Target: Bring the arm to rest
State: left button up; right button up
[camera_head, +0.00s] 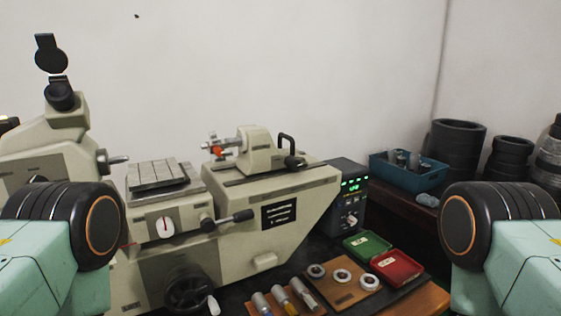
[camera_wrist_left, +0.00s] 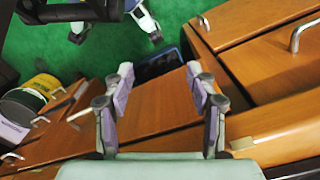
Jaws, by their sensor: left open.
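My left gripper (camera_wrist_left: 160,82) shows in the left wrist view with its two fingers spread wide and nothing between them. It is over wooden drawer fronts (camera_wrist_left: 155,107) and apart from them as far as I can tell. In the head view only the upper parts of my two arms show, at the left and right edges; both grippers are out of that view. Three bearing rings, one of them in the middle (camera_head: 342,275), lie on a small wooden board (camera_head: 345,297) on the bench.
A large beige measuring machine (camera_head: 280,225) fills the bench's left and middle. A green tray (camera_head: 367,244), a red tray (camera_head: 397,266) and a blue bin (camera_head: 425,181) stand to the right. The wrist view shows green floor (camera_wrist_left: 75,30) and drawer handles (camera_wrist_left: 300,33).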

pick_arm(q)
notch_tip(320, 180, down, 9)
jog(key=b, duration=0.7)
jog(key=shift+b, duration=0.4)
jog(key=shift+c, duration=0.3)
